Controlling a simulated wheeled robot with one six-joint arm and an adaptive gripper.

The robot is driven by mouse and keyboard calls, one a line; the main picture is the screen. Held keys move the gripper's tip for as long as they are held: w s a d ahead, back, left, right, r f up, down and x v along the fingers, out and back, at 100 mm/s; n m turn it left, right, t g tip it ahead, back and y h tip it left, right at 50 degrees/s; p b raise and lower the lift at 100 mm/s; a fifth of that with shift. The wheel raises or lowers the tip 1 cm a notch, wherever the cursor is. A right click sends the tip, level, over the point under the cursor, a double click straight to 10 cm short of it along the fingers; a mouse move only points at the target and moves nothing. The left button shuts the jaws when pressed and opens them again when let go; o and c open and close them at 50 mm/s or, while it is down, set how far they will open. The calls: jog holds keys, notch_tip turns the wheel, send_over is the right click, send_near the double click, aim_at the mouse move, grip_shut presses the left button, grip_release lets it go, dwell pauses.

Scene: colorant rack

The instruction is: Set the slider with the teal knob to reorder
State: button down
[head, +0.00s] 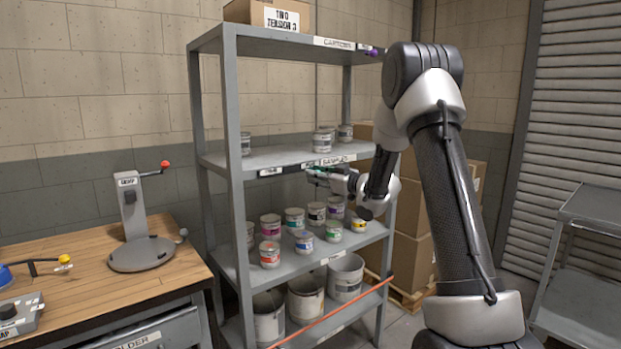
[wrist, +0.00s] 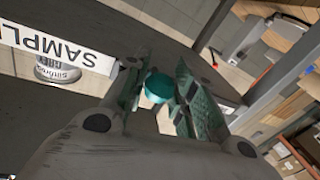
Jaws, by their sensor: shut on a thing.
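The teal knob (wrist: 157,88) sits between the two fingers of my gripper (wrist: 160,92) in the wrist view, and the fingers are shut on it. In the head view my gripper (head: 316,174) is at the front edge of the middle shelf (head: 285,158), just below the printed label (head: 331,161). The knob is mostly hidden by the fingers there. The slider's track and its marked positions cannot be read in either view.
A purple knob (head: 373,52) is on the top shelf's edge. Small paint cans (head: 270,254) stand on the shelf below my gripper, with large buckets (head: 306,297) lower down. A wooden bench (head: 100,275) stands left. Cardboard boxes (head: 413,228) stand behind my arm.

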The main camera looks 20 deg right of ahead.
jog(key=shift+d, duration=0.25)
jog(key=c, duration=1.1)
grip_release()
jog(key=shift+w, duration=0.1)
jog(key=shift+c, duration=0.2)
jog(key=v, duration=1.2)
